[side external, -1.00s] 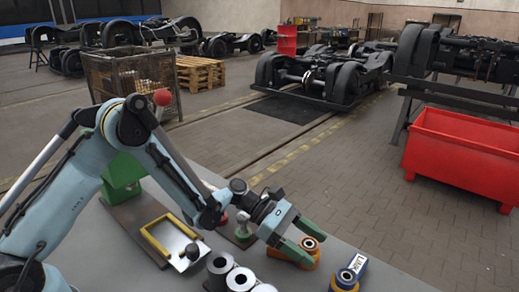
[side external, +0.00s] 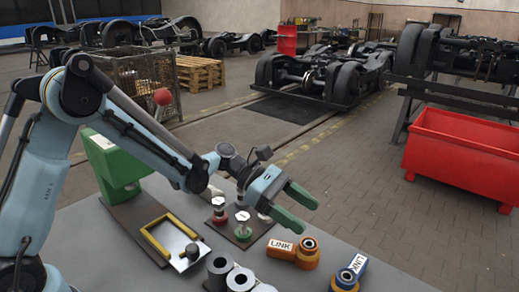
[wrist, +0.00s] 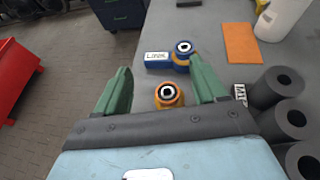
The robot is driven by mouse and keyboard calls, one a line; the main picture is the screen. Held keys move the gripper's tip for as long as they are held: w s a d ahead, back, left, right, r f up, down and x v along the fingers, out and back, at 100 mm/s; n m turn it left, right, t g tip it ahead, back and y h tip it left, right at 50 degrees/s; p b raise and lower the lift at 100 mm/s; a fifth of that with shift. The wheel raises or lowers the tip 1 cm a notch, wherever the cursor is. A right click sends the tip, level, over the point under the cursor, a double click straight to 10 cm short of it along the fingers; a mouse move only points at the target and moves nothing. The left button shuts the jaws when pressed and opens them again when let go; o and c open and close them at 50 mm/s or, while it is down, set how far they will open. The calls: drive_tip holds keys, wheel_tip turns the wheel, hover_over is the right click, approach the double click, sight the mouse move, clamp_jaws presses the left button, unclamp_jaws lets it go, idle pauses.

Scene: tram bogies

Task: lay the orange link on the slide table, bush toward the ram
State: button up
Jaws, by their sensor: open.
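The orange link (side external: 307,262) lies on the grey bench, its bush at the right end and a white LINK label on its left arm. In the wrist view its bush (wrist: 168,95) shows between my fingers, and the rest is hidden below my gripper. My gripper (side external: 308,216) is open and empty, raised above and behind the orange link, apart from it. In the wrist view both green fingertips (wrist: 160,68) stand wide apart. The slide table appears to be the silver plate (side external: 172,240) with a yellow frame, empty, at the left. A green block (side external: 120,170) stands behind it; I cannot make out the ram.
A blue link (side external: 346,275) lies right of the orange one. Grey cylinders (side external: 240,278) stand at the front. A dark plate with small knobs (side external: 243,234) is between the slide table and my gripper. An orange sheet (wrist: 240,43) lies on the bench. A red bin (side external: 465,150) is beyond.

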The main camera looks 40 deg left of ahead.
drive_tip(key=s+a+r+m+t+y, duration=0.3)
drive_tip(key=s+a+m+t+y, duration=0.1)
drive_tip(key=s+a+m+y, duration=0.9)
drive_tip(key=s+a+m, duration=0.1)
drive_tip(key=a+m, duration=0.2)
drive_tip(key=m, duration=0.3)
drive_tip(key=shift+s+a+r, duration=0.15)
drive_tip(key=shift+a+r, duration=0.05)
drive_tip(key=shift+s+a+m+t, duration=0.2)
drive_tip(key=shift+a+m+t, duration=0.1)
drive_tip(key=shift+m, duration=0.3)
